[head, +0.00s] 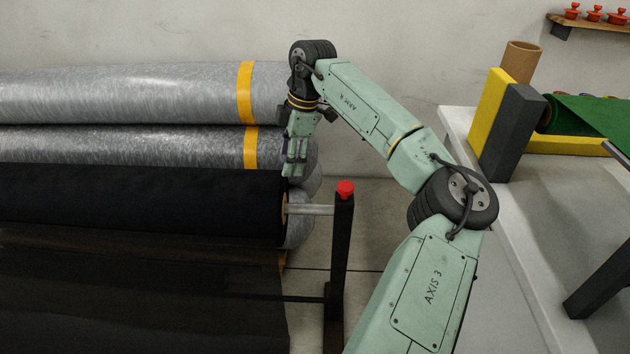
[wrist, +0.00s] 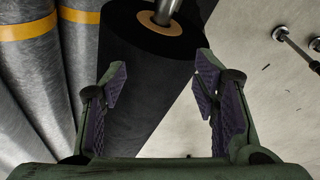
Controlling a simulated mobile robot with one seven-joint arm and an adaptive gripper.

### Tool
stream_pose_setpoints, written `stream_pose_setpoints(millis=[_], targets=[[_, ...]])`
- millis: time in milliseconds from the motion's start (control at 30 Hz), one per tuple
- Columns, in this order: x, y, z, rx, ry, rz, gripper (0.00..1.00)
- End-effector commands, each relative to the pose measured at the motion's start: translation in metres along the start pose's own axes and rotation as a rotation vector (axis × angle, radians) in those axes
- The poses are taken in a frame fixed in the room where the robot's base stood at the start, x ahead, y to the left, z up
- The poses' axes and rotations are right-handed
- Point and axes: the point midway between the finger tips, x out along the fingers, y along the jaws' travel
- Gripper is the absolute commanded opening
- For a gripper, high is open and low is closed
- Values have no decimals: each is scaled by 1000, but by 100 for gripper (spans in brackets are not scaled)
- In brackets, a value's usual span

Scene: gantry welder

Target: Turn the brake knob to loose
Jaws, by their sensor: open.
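A red knob (head: 345,188) sits on top of the black upright post (head: 341,250) of the roll stand, right of centre in the head view. It is probably the brake knob; I see no marking on it. My gripper (head: 295,172) hangs up and to the left of the knob, apart from it, near the end of the black roll (head: 150,205). In the wrist view my gripper (wrist: 165,95) is open, with nothing held between its fingers. The black roll (wrist: 140,75), its cardboard core and metal shaft (wrist: 167,10) show beyond the fingers. I cannot make out the red knob there.
Grey rolls with yellow bands (head: 130,92) lie stacked behind the black roll. At right, a pale bench (head: 515,225) carries yellow and grey blocks, a cardboard tube and green material. A wall shelf (head: 590,20) holds several red knobs. Some floor shows around the post.

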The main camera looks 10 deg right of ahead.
Motion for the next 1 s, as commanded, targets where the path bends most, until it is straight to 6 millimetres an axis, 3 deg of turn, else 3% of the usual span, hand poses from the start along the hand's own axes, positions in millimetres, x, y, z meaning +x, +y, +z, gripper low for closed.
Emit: stream_pose_setpoints(millis=[33, 100, 200, 267, 467, 800, 1000], targets=[[-13, -7, 36, 91, -64, -12, 55], [-24, -17, 74, 195, -134, -28, 55], [-35, -29, 109, 293, -199, -44, 55], [-39, -34, 120, 328, -221, -50, 55], [-24, -39, 130, 348, -232, -56, 55], [37, -44, 142, 345, -229, -55, 55], [59, -46, 148, 344, -231, -53, 55]])
